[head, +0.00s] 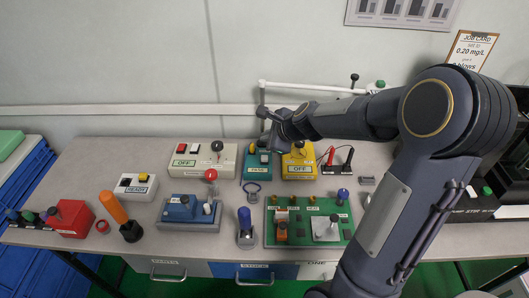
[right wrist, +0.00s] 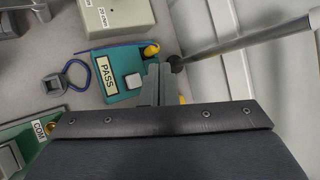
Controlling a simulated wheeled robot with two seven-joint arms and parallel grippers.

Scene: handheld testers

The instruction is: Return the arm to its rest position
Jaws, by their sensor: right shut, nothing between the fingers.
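My right arm reaches in from the right in the head view and stretches left over the back of the bench. Its gripper (head: 270,122) is at the back edge, above and behind a teal tester (head: 257,160). In the right wrist view the fingers (right wrist: 155,85) are shut with nothing between them. The teal tester, labelled PASS (right wrist: 112,84), lies just beyond them. A grey rod with a dark round end (right wrist: 177,63) is close to the fingertips; I cannot tell whether they touch. My left gripper is not in view.
The bench (head: 90,165) holds several testers, including a yellow one (head: 299,163), a cream one (head: 204,160) and a green board (head: 308,222). A white pipe frame (head: 310,87) stands behind them. A dark device (head: 473,206) sits at the right.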

